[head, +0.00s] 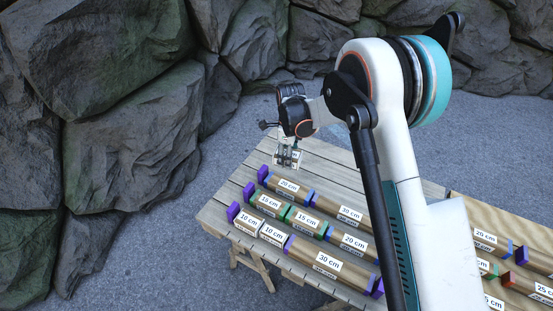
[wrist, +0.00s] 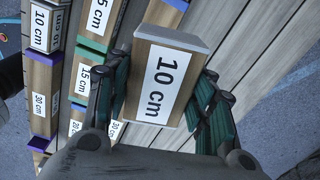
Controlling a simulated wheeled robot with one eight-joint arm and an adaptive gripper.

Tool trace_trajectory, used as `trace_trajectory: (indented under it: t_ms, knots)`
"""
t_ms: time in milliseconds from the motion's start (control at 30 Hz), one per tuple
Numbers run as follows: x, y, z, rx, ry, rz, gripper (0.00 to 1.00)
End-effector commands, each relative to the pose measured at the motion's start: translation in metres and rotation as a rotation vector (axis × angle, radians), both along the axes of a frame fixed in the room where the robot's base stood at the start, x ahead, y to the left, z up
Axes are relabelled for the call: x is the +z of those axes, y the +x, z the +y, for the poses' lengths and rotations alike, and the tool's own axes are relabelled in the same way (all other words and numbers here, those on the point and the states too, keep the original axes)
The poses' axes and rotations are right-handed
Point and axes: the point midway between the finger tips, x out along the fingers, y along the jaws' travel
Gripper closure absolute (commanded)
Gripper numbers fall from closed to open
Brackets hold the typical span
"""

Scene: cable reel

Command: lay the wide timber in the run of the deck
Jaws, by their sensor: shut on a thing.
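My gripper (head: 288,156) is above the far left part of the plank table (head: 222,196). In the wrist view, my gripper (wrist: 163,88) is shut on a timber labelled 10 cm (wrist: 168,62), with one green-padded finger on each side. This block has a light grey edge and looks clear of the planks. Rows of labelled timbers lie on the table: a back row with a 20 cm piece (head: 288,185), a middle row with 15 cm pieces (head: 306,220), and a front row with 10 cm pieces (head: 273,234) and a 30 cm piece (head: 327,262).
Purple end blocks (head: 233,212) stand at the left of the rows. A second wooden surface (head: 460,205) at the right holds more labelled timbers (head: 485,237), partly hidden by my arm. Bare planks lie behind the back row. Grey rocks (head: 130,140) stand behind and left.

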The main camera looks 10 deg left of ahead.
Motion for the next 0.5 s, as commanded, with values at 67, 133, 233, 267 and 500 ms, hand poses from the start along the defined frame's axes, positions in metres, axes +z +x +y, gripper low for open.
trace_trajectory:
  t_ms: [67, 133, 233, 267, 500]
  knots:
    - [-0.010, 0.000, 0.018, -0.080, 0.000, 0.000, 0.76]
    - [-0.016, 0.000, 0.028, -0.138, 0.000, 0.000, 0.76]
    - [-0.021, 0.000, 0.037, -0.189, 0.000, 0.000, 0.76]
    - [-0.022, 0.000, 0.038, -0.199, 0.000, 0.000, 0.76]
    - [-0.030, 0.000, 0.040, -0.213, 0.000, 0.000, 0.76]
